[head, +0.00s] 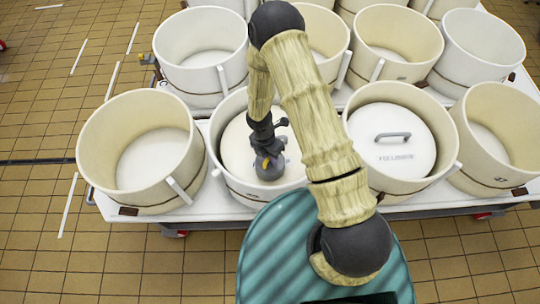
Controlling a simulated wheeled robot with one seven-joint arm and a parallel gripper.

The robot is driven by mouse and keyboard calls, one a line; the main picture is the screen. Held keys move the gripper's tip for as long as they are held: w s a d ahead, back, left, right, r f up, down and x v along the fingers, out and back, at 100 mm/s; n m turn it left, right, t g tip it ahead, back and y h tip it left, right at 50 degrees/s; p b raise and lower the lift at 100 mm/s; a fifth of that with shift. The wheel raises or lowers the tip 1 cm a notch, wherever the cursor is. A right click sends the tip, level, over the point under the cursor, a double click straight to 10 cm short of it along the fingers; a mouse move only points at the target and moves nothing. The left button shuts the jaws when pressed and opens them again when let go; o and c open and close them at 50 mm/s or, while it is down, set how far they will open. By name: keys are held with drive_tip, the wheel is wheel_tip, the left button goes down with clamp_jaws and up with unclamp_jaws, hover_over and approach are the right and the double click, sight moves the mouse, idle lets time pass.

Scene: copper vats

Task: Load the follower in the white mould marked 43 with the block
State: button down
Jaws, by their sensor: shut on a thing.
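My gripper (267,158) is shut on the block (269,174), a dark grey, rounded piece, over the front-middle white mould (226,107). A pale follower (236,148) lies inside this mould, partly hidden by my arm. I cannot tell whether the block touches the follower or hangs just above it. The number on this mould is not readable, so I cannot confirm that it is marked 43.
A cream mould (444,166) to the right holds a lettered follower (408,152) with a grey handle. An empty cream mould (90,150) stands at the left. Several more vats crowd the white table (215,205) behind. Tiled floor (35,110) is free at the left.

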drive_tip(key=shift+f, duration=0.3)
idle(0.5)
drive_tip(key=c, duration=1.4)
unclamp_jaws()
drive_tip(key=shift+o, duration=0.2)
drive_tip(key=shift+r+p, duration=2.6)
drive_tip(key=shift+r, duration=0.9)
